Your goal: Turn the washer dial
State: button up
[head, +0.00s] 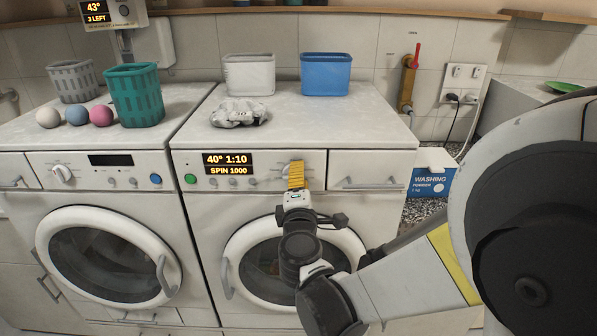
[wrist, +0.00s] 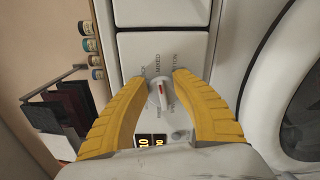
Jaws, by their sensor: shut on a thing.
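The right washer (head: 350,205) has a front panel with a lit display (head: 228,164) that reads 40° 1:10 and SPIN 1000. My gripper (head: 296,170) is at the panel, right of the display, and its yellow fingers hide most of the dial in the head view. In the wrist view my gripper (wrist: 167,78) has one finger on each side of the white washer dial (wrist: 164,97), which has a red mark. My gripper is shut on the dial. Printed labels, one reading MIXED, surround the dial.
A second washer (head: 75,160) with its own white dial (head: 62,173) stands at left. On top are a green basket (head: 136,95), several dryer balls, a crumpled cloth (head: 239,113), a white bin (head: 249,75) and a blue bin (head: 326,74). A washing powder box (head: 432,173) stands at right.

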jog(key=shift+w, duration=0.1)
dwell(0.3)
jog(key=o, duration=1.3)
jog(key=shift+a, duration=0.1)
jog(key=s, duration=1.2)
jog(key=shift+a, duration=0.15)
